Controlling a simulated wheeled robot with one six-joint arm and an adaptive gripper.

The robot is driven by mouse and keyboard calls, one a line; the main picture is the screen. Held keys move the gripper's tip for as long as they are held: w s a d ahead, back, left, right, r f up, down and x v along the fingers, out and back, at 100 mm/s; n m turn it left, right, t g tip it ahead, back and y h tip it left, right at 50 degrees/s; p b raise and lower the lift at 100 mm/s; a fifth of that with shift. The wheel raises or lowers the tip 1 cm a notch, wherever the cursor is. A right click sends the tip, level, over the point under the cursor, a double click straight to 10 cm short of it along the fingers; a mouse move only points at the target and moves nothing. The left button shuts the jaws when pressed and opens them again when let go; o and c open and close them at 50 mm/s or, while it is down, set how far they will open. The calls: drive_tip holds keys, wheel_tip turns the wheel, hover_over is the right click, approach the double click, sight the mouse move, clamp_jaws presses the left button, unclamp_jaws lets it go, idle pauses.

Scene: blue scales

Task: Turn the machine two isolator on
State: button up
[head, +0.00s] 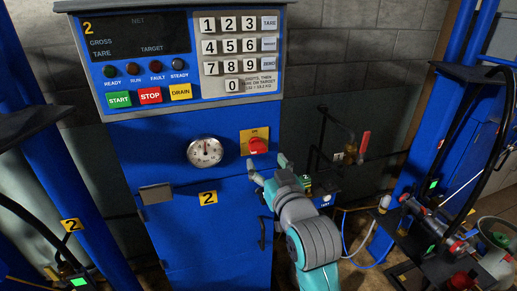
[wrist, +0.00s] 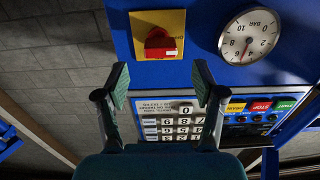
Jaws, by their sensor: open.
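The machine two isolator is a red rotary knob (head: 258,146) on a yellow plate (head: 246,134), on the blue front of the machine two cabinet (head: 175,240). In the wrist view the red knob (wrist: 160,43) shows upside down, ahead of my fingertips and between their lines. Small lettering on it is too small to read surely. My gripper (head: 267,163) is open and empty, just below the knob in the head view. In the wrist view my gripper (wrist: 160,83) has its two fingers spread wide, apart from the knob.
A round pressure gauge (head: 204,151) is left of the isolator. The keypad (head: 238,52) and START, STOP and DRAIN buttons (head: 150,95) are above. A metal box (head: 155,193) juts out at lower left. A red-handled valve (head: 364,143) and pipes stand right.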

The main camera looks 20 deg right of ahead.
sight(259, 152)
drive_tip(key=w, duration=0.7)
drive_tip(key=c, duration=1.1)
